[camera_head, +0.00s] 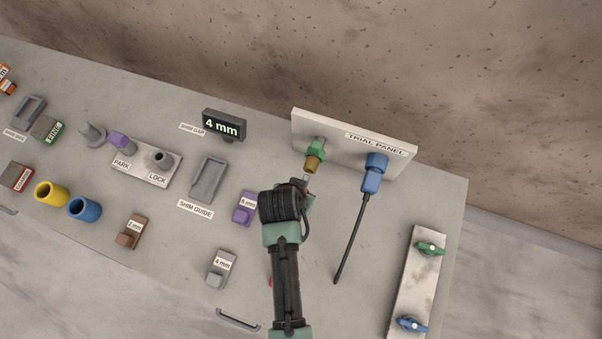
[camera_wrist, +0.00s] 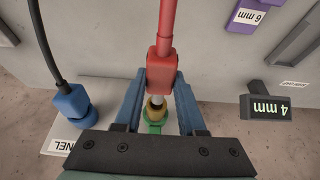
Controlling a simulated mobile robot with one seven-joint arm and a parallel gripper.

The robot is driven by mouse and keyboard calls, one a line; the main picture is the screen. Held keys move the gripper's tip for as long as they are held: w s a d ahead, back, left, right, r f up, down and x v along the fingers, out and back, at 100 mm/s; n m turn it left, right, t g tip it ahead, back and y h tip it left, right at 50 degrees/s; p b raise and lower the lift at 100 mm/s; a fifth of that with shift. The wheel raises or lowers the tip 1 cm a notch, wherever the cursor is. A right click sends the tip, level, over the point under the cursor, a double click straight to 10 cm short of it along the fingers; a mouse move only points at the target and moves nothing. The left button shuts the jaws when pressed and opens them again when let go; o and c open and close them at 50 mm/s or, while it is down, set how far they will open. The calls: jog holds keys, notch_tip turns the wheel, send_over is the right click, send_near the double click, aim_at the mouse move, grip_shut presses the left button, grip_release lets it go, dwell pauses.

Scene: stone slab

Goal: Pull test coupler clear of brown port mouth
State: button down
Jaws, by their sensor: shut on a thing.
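The test coupler, with a red body (camera_wrist: 161,72) and a pale metal tip (camera_wrist: 157,99), is held between the blue fingers of my gripper (camera_wrist: 163,80). A red hose or stem runs up from it in the wrist view. The brown port mouth (camera_head: 312,165) projects from a green collar (camera_head: 317,148) on the trial panel (camera_head: 403,158). In the wrist view, the brown mouth (camera_wrist: 155,112) lies just beyond the tip, in line with it. The pale tip (camera_head: 306,179) points at the mouth in the head view. I cannot tell whether its end is still inside.
A blue connector (camera_head: 375,175) with a black cable stands on the panel to the right. A 6 mm purple shim (camera_head: 245,208) lies close left of my gripper. A 4 mm display (camera_head: 223,125) stands behind. The slab between the cable and the valve plate (camera_head: 416,282) is clear.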

jog(key=shift+s+r, duration=0.1)
dwell(0.3)
jog(key=s+r+p, duration=0.1)
jog(key=p, duration=0.1)
jog(key=s+a+r+p, duration=0.1)
jog(key=r+p, duration=0.1)
jog(key=shift+s, duration=0.35)
jog(key=shift+f, duration=0.1)
dwell(0.4)
jog(key=b+x, duration=0.1)
jog(key=b, duration=0.2)
jog(key=shift+w+d+f, duration=0.15)
jog(key=shift+d+f, duration=0.05)
jog(key=w+f+n+b, duration=0.1)
jog(key=b, duration=0.3)
jog(key=shift+d, duration=0.35)
jog(key=b, duration=0.2)
jog(key=n+y+b, duration=0.1)
jog(key=b, duration=0.1)
jog(key=shift+w+d+f+n+b, duration=0.2)
jog(key=shift+w+d+n+b, duration=0.1)
jog(key=shift+w+d, duration=0.1)
jog(key=shift+d+r+n+b, duration=0.1)
jog(key=shift+n+b, duration=0.3)
jog(key=shift+b, duration=0.65)
